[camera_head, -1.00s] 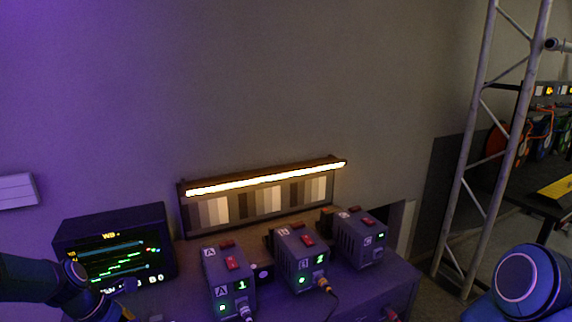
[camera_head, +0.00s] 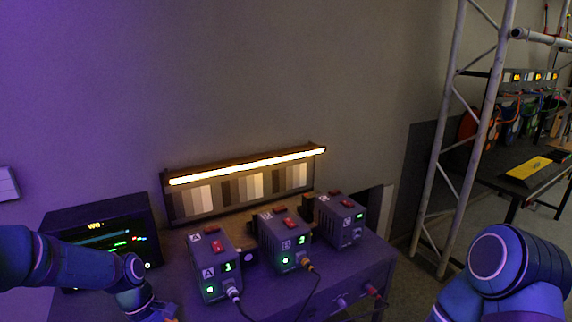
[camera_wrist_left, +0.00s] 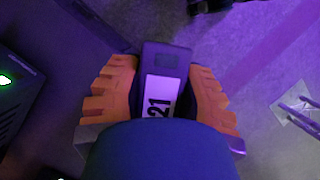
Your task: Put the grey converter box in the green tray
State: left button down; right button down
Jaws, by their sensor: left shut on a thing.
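My left gripper (camera_wrist_left: 164,95) is shut on a small dark grey box (camera_wrist_left: 163,62) with a white label reading "21", seen in the left wrist view. It looks like the grey converter box. The orange fingers sit on either side of it, and its near end is hidden behind my wrist. In the head view my left arm comes in at the lower left, and its hand is cut off by the bottom edge. My right arm shows at the lower right, but its gripper is out of view. No green tray is visible.
Three grey units, marked A (camera_head: 213,270), B (camera_head: 284,246) and C (camera_head: 341,219), stand on the desk with cables in front. A monitor (camera_head: 100,242) is at left. A truss (camera_head: 462,130) stands at right, before a black table with a yellow item (camera_head: 530,168).

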pick_arm(q)
jog(key=s+d+f+m+g+y, duration=0.1)
jog(key=d+f+m+g+y, duration=0.1)
jog(key=d+m, duration=0.9)
jog(key=shift+f+m+g+y, duration=0.4)
jog(key=shift+f+m+y, duration=0.3)
jog(key=shift+m, duration=0.4)
jog(key=shift+r, duration=0.1)
